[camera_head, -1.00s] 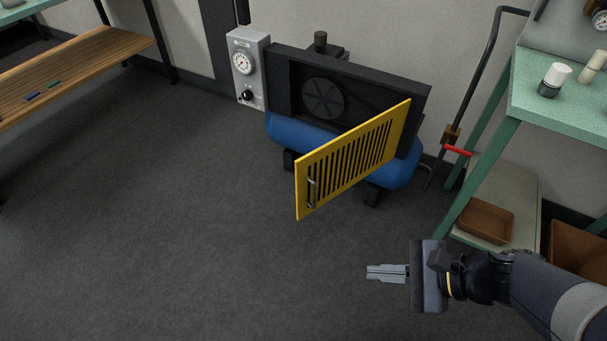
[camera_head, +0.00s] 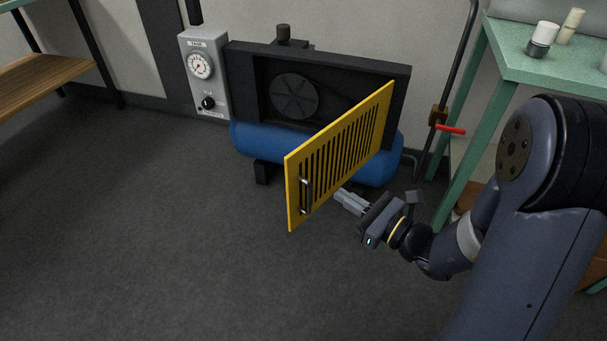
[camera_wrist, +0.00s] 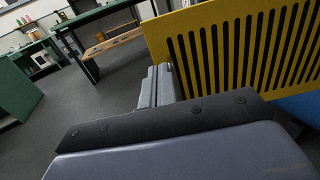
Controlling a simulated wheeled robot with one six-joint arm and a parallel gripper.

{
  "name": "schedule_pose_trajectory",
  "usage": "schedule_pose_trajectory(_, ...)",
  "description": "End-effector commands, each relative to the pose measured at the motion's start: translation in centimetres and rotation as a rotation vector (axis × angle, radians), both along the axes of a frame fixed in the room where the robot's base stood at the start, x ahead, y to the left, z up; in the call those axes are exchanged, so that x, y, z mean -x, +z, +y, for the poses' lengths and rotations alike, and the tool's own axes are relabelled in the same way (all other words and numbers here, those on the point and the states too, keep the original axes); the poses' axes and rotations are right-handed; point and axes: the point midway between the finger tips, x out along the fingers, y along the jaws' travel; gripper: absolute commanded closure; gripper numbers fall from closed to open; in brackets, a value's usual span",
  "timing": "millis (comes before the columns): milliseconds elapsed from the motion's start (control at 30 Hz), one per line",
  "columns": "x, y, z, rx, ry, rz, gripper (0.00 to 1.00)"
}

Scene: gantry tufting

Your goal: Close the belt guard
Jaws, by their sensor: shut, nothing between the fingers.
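The belt guard (camera_head: 338,150) is a yellow slatted panel hinged at its right edge on the black compressor housing (camera_head: 325,98). It stands swung open toward me, with a metal handle (camera_head: 305,194) near its free left edge. The pulley wheel (camera_head: 294,96) shows uncovered inside the housing. My gripper (camera_head: 342,195) is shut and empty, to the right of the guard's free half, on the side away from the handle's edge. In the wrist view the fingers (camera_wrist: 157,86) point at the yellow guard (camera_wrist: 240,45), very close to its lower part. I cannot tell whether they touch it.
A blue tank (camera_head: 260,142) lies under the housing. A grey gauge box (camera_head: 205,85) is on the wall to the left. A green table (camera_head: 550,65) and a pipe with a red valve handle (camera_head: 450,129) stand at right. The floor in front of the guard is clear.

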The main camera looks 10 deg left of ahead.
Motion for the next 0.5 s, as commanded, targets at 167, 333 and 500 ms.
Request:
schedule_pose_trajectory(167,-1.3,-0.1,2.8,-0.001,0.006,-0.003,1.00)
schedule_pose_trajectory(333,-2.6,-0.1,5.5,0.000,0.007,-0.002,1.00)
schedule_pose_trajectory(500,-4.0,-0.2,8.1,0.000,0.005,-0.003,1.00)
